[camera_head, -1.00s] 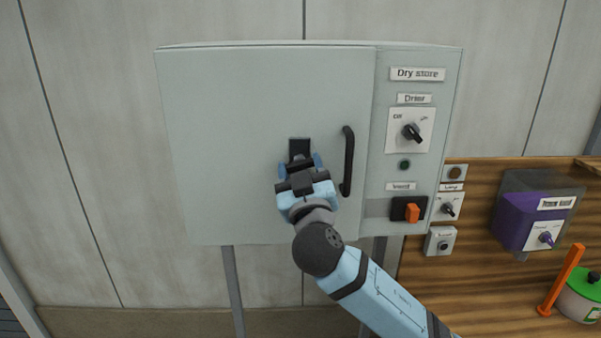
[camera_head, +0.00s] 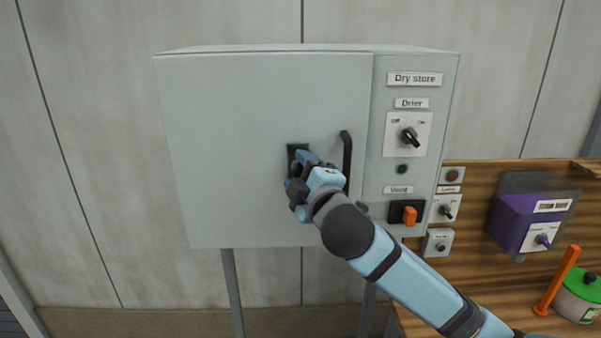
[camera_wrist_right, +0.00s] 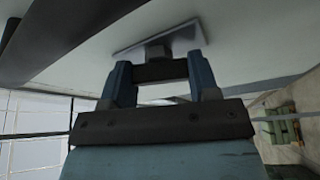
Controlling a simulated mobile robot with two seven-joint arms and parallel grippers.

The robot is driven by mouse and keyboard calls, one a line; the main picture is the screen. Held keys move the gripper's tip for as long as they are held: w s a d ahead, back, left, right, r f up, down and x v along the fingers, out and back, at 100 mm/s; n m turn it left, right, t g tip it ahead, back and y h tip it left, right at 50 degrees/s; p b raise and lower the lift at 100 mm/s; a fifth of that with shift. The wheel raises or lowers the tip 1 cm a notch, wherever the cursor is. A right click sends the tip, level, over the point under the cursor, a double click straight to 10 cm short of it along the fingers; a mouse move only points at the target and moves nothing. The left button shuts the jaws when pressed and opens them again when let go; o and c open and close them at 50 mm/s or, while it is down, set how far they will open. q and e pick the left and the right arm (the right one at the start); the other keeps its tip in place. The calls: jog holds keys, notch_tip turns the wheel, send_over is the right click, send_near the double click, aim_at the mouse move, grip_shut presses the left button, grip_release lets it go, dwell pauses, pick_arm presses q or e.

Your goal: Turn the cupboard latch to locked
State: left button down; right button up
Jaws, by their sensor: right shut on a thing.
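The latch (camera_head: 297,152) is a dark plate with a knob on the door, left of the black bar handle (camera_head: 346,160). My right gripper (camera_head: 303,160) is at the latch, coming in from the lower right. In the right wrist view the gripper (camera_wrist_right: 157,75) is shut on the latch's dark knob, in front of its plate (camera_wrist_right: 182,40). The gripper hides most of the knob in the head view, so its exact angle cannot be told. My left gripper is not in view.
Right of the door is a panel with a Drier rotary switch (camera_head: 409,137) and an orange rocker switch (camera_head: 409,215). Left of the cupboard is bare wall.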

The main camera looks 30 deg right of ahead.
jog(key=shift+n+g, duration=0.8)
jog(key=shift+n, duration=1.1)
jog(key=o, duration=0.9)
